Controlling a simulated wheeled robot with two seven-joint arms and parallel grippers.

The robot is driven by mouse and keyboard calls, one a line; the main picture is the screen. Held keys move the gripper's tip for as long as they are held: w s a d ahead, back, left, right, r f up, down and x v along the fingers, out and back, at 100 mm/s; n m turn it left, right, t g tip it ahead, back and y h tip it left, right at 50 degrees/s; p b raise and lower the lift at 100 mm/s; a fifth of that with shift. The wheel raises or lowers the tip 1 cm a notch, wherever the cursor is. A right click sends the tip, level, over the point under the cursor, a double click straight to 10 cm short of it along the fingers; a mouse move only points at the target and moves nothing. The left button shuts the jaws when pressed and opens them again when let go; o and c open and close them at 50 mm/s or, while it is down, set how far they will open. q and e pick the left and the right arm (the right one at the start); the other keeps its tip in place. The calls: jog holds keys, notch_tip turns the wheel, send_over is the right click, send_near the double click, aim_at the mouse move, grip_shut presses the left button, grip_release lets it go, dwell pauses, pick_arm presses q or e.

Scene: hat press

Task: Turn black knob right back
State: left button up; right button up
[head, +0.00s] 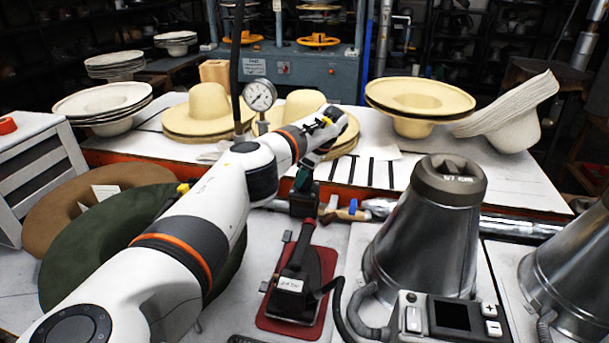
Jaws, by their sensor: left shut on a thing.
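My left arm comes in from the lower left and reaches across to the middle of the bench. Its wrist bends down there, and the left gripper (303,181) points downward. It is small in this view and partly covered by the wrist. A dark block-like part (303,205) sits right under the fingertips. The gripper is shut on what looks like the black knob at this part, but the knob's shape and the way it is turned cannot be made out. My right gripper is not in view.
A black iron (294,285) lies on a red pad in front of the gripper. A metal cone (425,235) with a control box (455,317) stands to the right. A pressure gauge (259,95) and pale hats (207,108) are behind. Green and brown hats lie left, near my arm.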

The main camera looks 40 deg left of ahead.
pick_arm(q)
jog(key=shift+r, duration=0.1)
jog(key=o, duration=1)
jog(key=shift+c, duration=0.2)
jog(key=b+v, duration=0.1)
jog(key=v, duration=1.1)
